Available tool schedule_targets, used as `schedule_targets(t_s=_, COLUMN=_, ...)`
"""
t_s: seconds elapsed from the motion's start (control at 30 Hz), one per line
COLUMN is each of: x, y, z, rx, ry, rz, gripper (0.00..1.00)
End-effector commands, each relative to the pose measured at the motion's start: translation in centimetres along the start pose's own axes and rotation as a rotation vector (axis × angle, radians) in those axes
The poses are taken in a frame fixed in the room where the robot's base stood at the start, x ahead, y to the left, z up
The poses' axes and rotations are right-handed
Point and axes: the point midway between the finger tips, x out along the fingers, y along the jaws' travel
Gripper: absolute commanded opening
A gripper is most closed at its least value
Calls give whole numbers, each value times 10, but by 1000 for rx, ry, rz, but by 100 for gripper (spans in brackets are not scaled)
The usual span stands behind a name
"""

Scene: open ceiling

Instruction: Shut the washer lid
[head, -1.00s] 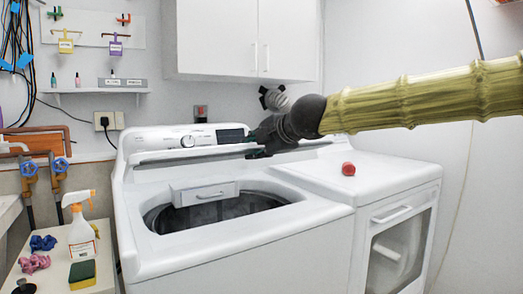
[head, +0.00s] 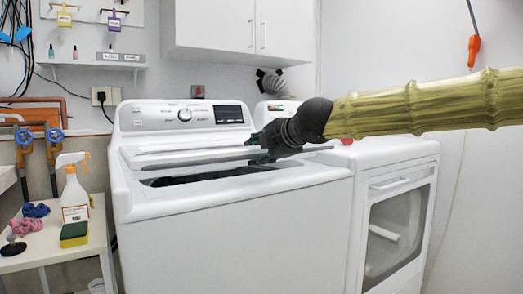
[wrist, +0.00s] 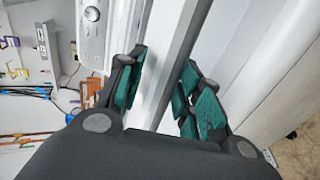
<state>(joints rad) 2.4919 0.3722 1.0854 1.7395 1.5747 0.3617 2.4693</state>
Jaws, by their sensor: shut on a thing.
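The white washer (head: 230,230) stands in the middle of the head view. Its lid (head: 190,152) is tilted low over the tub, and a dark gap of the opening (head: 200,179) shows under it. My gripper (head: 258,149) is at the right part of the lid's edge. In the wrist view, the green-padded fingers of my gripper (wrist: 163,88) stand on either side of the lid's edge (wrist: 158,62) and are shut on it. The arm comes in from the right and hides part of the washer's right back.
A white dryer (head: 400,210) stands to the right, with a red ball (head: 346,141) partly hidden behind my arm. A side table (head: 60,245) with a spray bottle (head: 74,195) and sponge (head: 74,233) is at the left. Cabinets (head: 240,28) hang above.

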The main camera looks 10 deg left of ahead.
Motion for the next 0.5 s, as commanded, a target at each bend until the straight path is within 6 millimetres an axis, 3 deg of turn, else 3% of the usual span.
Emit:
schedule_targets(t_s=0.03, x=7, y=-13, z=0, rx=0, ry=0, rz=-4, gripper=0)
schedule_targets(t_s=0.1, x=10, y=-20, z=-2, rx=-1, ry=2, rz=-4, gripper=0)
schedule_targets(t_s=0.5, x=19, y=-40, z=-4, rx=-1, ry=5, rz=-7, gripper=0)
